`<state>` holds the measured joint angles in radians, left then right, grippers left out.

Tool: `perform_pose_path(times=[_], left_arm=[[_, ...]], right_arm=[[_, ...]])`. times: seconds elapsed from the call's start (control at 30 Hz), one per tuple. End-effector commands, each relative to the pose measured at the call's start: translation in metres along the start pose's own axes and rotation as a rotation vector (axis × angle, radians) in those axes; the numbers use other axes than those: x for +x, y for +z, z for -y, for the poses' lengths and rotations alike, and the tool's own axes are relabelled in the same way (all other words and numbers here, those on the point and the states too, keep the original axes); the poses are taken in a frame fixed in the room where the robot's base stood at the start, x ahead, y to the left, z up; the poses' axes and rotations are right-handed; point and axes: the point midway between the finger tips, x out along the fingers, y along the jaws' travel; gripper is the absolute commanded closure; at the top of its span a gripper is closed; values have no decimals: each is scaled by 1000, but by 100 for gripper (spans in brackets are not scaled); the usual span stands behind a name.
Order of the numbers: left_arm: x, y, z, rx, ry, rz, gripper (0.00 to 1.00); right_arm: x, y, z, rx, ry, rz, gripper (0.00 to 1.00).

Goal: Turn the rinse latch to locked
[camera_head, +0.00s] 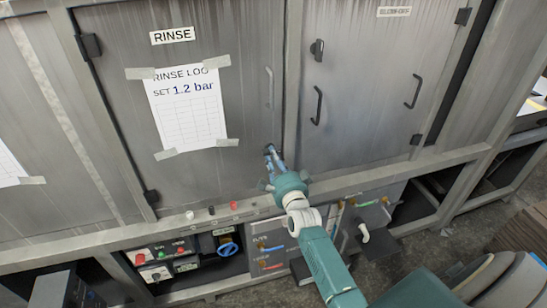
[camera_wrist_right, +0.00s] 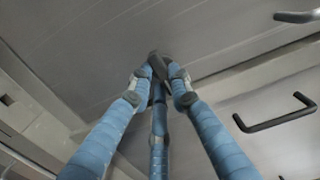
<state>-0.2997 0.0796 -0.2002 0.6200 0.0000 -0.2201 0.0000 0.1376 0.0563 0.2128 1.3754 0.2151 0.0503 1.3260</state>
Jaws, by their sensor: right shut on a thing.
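The rinse door (camera_head: 235,110) is a grey metal panel labelled RINSE, with a paper log sheet taped on it. My right gripper (camera_head: 272,156) is at the lower right corner of this door, near the frame post. In the right wrist view its blue fingers (camera_wrist_right: 158,75) are shut on a small dark latch (camera_wrist_right: 157,62), most likely the rinse latch. The fingers hide most of the latch, so I cannot tell its exact angle. My left gripper is not in view.
A vertical handle (camera_head: 269,87) is on the rinse door. The neighbouring door carries a dark latch (camera_head: 317,49) at its upper left and dark handles (camera_head: 318,105). A ledge (camera_head: 200,227) with small knobs runs below the doors, above a control panel (camera_head: 165,257).

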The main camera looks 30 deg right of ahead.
Motion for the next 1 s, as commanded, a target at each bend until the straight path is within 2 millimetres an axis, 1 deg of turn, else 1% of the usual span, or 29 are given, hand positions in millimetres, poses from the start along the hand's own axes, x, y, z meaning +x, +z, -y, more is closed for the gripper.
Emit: perform_pose_path(times=[0.27,1.0], left_arm=[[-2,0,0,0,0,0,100],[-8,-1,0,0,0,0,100]], right_arm=[[0,-1,0,-188,1,1,100],[0,-4,1,-892,2,2,100]])
